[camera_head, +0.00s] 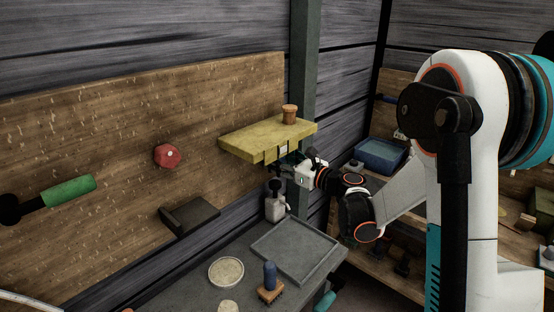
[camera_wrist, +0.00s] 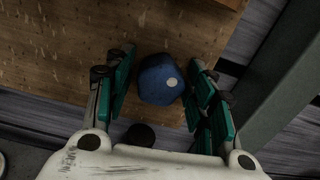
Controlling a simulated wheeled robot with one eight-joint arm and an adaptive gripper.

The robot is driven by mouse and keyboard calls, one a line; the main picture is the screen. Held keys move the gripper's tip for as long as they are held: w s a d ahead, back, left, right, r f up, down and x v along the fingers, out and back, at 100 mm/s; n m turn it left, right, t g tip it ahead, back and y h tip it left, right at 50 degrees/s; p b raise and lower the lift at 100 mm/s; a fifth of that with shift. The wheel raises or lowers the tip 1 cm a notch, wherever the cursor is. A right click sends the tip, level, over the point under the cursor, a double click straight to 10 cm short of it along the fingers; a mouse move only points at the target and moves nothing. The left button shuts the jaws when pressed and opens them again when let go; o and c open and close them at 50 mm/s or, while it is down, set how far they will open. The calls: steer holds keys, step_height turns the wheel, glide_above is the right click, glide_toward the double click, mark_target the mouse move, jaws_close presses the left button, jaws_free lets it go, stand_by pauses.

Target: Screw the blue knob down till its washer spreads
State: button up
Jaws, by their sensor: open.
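The blue knob (camera_wrist: 160,82) is faceted, with a pale dot on its face. It sits in front of the wooden board (camera_wrist: 60,45) in the wrist view. My gripper (camera_wrist: 161,88) is open, with its teal-padded fingers to the left and right of the knob. A gap shows at the left finger; the right finger is close, and I cannot tell whether it touches. In the head view my gripper (camera_head: 283,162) is just below the yellow shelf (camera_head: 265,136). There the knob cannot be made out behind the shelf and fingers. I cannot see its washer in either view.
The yellow shelf holds a small brown pot (camera_head: 289,114) above my gripper. A red knob (camera_head: 167,156) and a green handle (camera_head: 69,191) are on the board. A grey tray (camera_head: 294,252), a spray bottle (camera_head: 275,207) and a brush (camera_head: 270,284) stand below. A green-grey post (camera_head: 303,60) rises close by.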

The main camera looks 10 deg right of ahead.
steer(key=n, duration=0.3)
steer(key=shift+n, duration=0.4)
steer(key=n+b, duration=0.1)
steer(key=n, duration=0.3)
steer(key=shift+n, duration=1)
steer(key=n, duration=0.2)
steer(key=shift+n, duration=0.4)
steer(key=n, duration=0.3)
